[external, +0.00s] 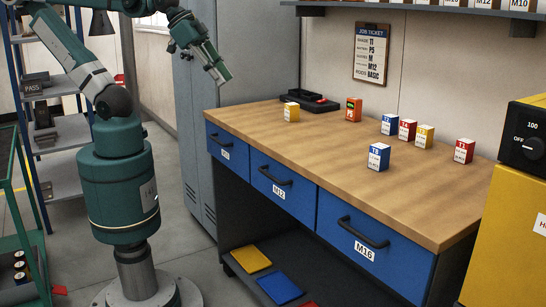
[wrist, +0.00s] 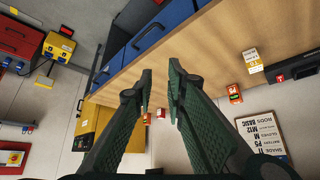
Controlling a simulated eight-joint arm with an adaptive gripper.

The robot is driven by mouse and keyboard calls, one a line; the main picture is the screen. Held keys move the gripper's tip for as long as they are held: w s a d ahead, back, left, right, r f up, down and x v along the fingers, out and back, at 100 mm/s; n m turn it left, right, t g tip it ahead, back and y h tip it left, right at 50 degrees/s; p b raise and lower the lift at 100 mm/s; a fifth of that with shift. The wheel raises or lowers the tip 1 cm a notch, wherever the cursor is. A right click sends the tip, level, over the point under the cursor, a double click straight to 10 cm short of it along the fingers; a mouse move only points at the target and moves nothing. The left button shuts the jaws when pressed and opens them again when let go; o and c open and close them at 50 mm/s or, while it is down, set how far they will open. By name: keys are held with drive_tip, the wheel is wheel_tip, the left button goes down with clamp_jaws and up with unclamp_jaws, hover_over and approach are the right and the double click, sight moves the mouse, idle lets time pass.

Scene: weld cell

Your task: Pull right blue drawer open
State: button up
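The right blue drawer (external: 375,250), labelled M16, is shut in the front of the workbench, with a dark bar handle (external: 363,232) across it. The middle drawer (external: 284,187), labelled M12, and the left drawer (external: 228,153) are also shut. My gripper (external: 222,76) is high in the air beyond the bench's left end, far from the right drawer and touching nothing. In the wrist view its two fingers (wrist: 160,78) are apart with nothing between them. That view is strongly turned; blue drawer fronts (wrist: 165,22) show at its top.
The wooden bench top (external: 300,150) carries several small labelled boxes (external: 378,156) and a black tray (external: 311,101). A yellow machine (external: 505,225) stands close to the bench's right end. Floor before the bench looks clear.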

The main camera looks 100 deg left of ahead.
drive_tip(key=w+d+r+m+y, duration=0.2)
drive_tip(key=w+d, duration=0.2)
drive_tip(key=w, duration=0.6)
drive_tip(key=w+d+r+m+y+b, duration=0.1)
drive_tip(key=w+d+m+y, duration=0.15)
drive_tip(key=w, duration=0.65)
drive_tip(key=w+d+r+m+y, duration=0.2)
drive_tip(key=w+d, duration=0.3)
drive_tip(key=w, duration=0.5)
drive_tip(key=w+d+f+m+t+y, duration=0.15)
drive_tip(key=w+d, duration=0.25)
drive_tip(key=d, duration=0.6)
drive_tip(key=w+d+f+t+y+b, duration=0.15)
drive_tip(key=w+d, duration=0.25)
drive_tip(key=d, duration=0.5)
drive_tip(key=w+d+f+m+t+y, duration=0.1)
drive_tip(key=w+d+f, duration=0.25)
drive_tip(key=d, duration=0.65)
approach(357, 236)
drive_tip(key=r+x, duration=0.1)
drive_tip(key=x, duration=0.2)
drive_tip(key=shift+d+f, duration=0.1)
drive_tip(key=shift+f, duration=0.4)
drive_tip(key=shift+b+x, duration=0.65)
drive_tip(key=shift+x, duration=3.25)
